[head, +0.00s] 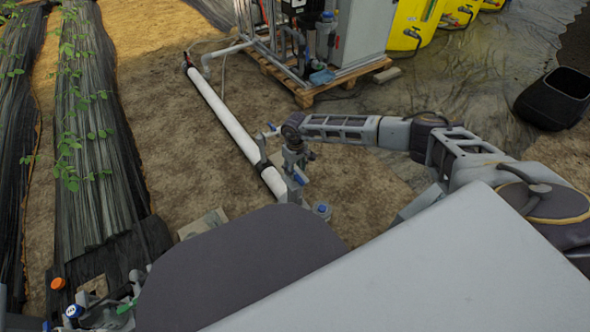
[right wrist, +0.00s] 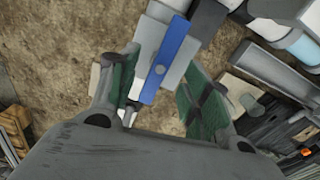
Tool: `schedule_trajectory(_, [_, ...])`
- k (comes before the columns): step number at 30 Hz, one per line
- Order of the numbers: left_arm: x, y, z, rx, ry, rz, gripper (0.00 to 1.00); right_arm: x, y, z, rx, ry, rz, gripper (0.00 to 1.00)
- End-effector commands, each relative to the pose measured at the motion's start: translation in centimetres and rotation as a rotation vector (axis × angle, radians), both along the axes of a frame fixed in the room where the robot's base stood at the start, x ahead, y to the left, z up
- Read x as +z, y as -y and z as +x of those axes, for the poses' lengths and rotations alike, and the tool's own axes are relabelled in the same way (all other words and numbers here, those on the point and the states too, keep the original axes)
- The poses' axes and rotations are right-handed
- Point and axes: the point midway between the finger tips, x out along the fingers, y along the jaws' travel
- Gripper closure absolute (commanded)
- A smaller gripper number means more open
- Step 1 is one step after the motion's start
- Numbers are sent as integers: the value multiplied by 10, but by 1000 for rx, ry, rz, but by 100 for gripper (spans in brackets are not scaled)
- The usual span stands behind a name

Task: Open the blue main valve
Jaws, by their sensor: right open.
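The blue valve handle (right wrist: 165,62) is a flat blue bar with a round bolt at its middle, mounted on grey and white pipe fittings. In the head view, small blue parts show beside my right gripper; one blue handle (head: 300,175) is just below it, on the fittings at the near end of the white pipe. My right gripper (head: 296,160) points down at these fittings. In the right wrist view its green-padded fingers (right wrist: 160,72) are open, one on each side of the blue bar, with no clear grip on it. My left gripper is not seen.
The white pipe (head: 225,115) runs back to a skid on a wooden pallet (head: 330,84). Yellow tanks (head: 412,22) stand behind, and a black bin (head: 553,98) is at the right. Planted beds under black film (head: 95,190) lie left. Small fittings (head: 105,310) are at lower left.

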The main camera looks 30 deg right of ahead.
Motion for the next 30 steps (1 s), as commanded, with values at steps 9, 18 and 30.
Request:
schedule_trajectory(9, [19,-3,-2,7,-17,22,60,30,0,0,0,0,0,52])
schedule_trajectory(18, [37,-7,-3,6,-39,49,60,53,0,0,0,0,0,52])
schedule_trajectory(30, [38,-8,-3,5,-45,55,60,55,0,0,0,-1,0,52])
